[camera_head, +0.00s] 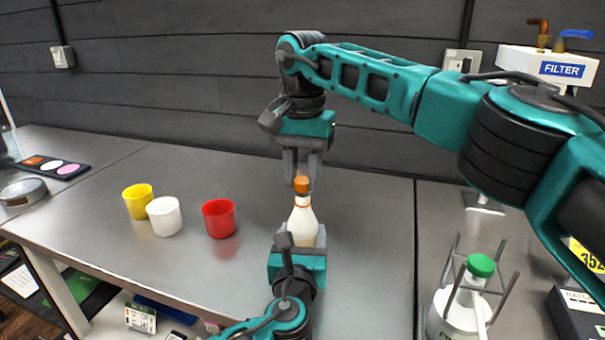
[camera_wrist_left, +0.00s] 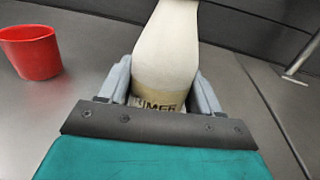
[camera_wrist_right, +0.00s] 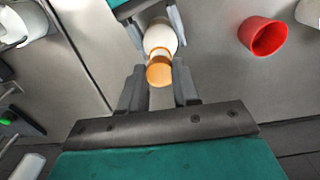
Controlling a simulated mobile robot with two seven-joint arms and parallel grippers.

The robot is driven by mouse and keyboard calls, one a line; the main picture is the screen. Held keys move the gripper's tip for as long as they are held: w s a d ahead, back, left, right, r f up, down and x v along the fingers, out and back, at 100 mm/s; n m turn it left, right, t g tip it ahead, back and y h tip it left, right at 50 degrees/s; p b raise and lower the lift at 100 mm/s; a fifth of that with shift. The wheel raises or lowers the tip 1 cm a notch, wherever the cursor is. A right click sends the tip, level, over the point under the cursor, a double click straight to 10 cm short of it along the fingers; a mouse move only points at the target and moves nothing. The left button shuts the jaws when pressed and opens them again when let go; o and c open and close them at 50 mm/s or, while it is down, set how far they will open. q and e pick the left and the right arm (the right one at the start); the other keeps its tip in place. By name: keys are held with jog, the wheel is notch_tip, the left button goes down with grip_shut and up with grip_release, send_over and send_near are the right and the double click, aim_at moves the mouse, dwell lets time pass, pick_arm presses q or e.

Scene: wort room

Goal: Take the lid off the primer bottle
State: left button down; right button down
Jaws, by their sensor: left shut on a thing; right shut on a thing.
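The primer bottle (camera_head: 303,226) is cream-white with an orange ring on its neck and stands upright; its partly hidden label shows in the left wrist view (camera_wrist_left: 160,100). My left gripper (camera_head: 302,238) is shut on the bottle's body from the front. The orange lid (camera_head: 301,184) is at the top of the bottle, in line with the neck. My right gripper (camera_head: 302,186) points down from above, shut on the lid, which also shows between its fingers in the right wrist view (camera_wrist_right: 159,75). I cannot tell whether the lid still touches the neck.
Yellow (camera_head: 138,201), white (camera_head: 164,215) and red (camera_head: 219,217) cups stand left of the bottle on the grey worktop (camera_head: 115,255). A green-capped bottle (camera_head: 460,305) stands in a metal frame at right. A filter unit (camera_head: 548,75) is at the back right. The worktop behind the cups is clear.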

aim_at(303, 180)
jog(key=shift+r, duration=2)
pick_arm(q)
jog(key=shift+c, duration=0.7)
grip_release()
